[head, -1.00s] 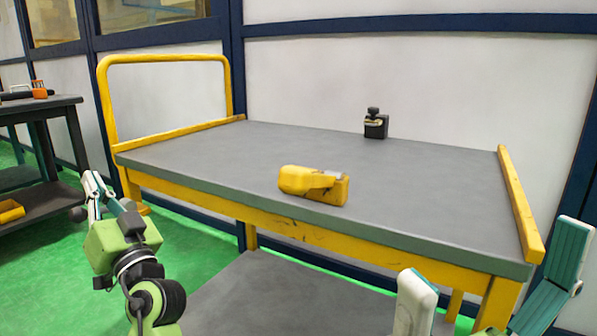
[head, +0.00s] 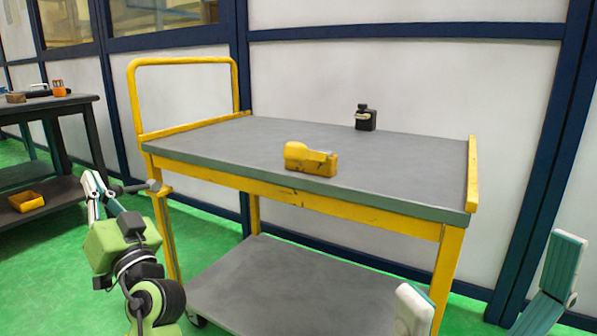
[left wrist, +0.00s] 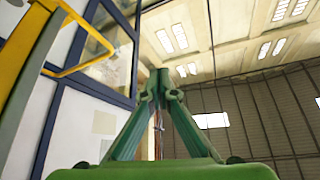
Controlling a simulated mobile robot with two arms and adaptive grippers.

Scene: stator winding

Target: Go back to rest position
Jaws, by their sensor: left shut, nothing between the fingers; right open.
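My left gripper (head: 92,180) is raised at the left of the head view, in front of the cart's left end and apart from it. Its green fingers meet at their tips in the left wrist view (left wrist: 160,78), with nothing between them. My right gripper (head: 486,265) is at the lower right of the head view, its two white and teal fingers spread wide and empty. The fingers stand in front of the cart's right end. No object is in either gripper.
A yellow-framed cart (head: 225,148) with a grey top stands ahead. A yellow device (head: 310,160) lies near its front edge, and a small black device (head: 365,118) stands at the back. A dark table (head: 85,112) is at the left. Green floor (head: 60,270) between them is clear.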

